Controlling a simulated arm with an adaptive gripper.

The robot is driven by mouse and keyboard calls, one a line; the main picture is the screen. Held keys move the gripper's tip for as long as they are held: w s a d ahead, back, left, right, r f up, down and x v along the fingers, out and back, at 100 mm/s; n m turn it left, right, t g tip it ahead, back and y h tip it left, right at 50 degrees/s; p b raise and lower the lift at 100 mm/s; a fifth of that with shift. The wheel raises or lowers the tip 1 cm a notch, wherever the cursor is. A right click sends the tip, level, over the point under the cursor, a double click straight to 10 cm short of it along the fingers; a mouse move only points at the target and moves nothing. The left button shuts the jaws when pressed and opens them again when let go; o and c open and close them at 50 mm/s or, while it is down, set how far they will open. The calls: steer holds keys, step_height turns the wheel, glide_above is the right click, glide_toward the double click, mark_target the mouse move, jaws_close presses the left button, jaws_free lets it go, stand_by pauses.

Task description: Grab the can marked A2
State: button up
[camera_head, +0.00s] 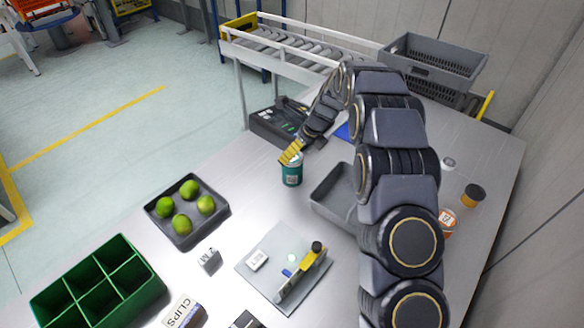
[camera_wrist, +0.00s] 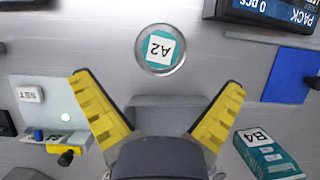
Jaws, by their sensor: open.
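The can marked A2 is a teal can (camera_head: 292,172) standing upright on the metal table in the head view. In the wrist view its round top (camera_wrist: 160,49) shows an A2 label, upside down in the picture. My gripper (camera_head: 291,152) is at the can's top in the head view. In the wrist view my gripper (camera_wrist: 158,95) is open, with its yellow ridged fingers spread apart and nothing between them. The can lies just beyond the fingertips, roughly centred between them. I cannot tell whether a finger touches it.
A grey bin (camera_head: 331,198) stands right of the can. A teal box marked B4 (camera_wrist: 268,157) shows in the wrist view. A dark tray (camera_head: 182,238) holds several green fruits. A dark PACK device (camera_head: 272,126) sits behind the can.

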mark_target(294, 158)
steer(key=x, duration=0.6)
steer(key=shift+f, duration=0.4)
steer(key=c, duration=1.2)
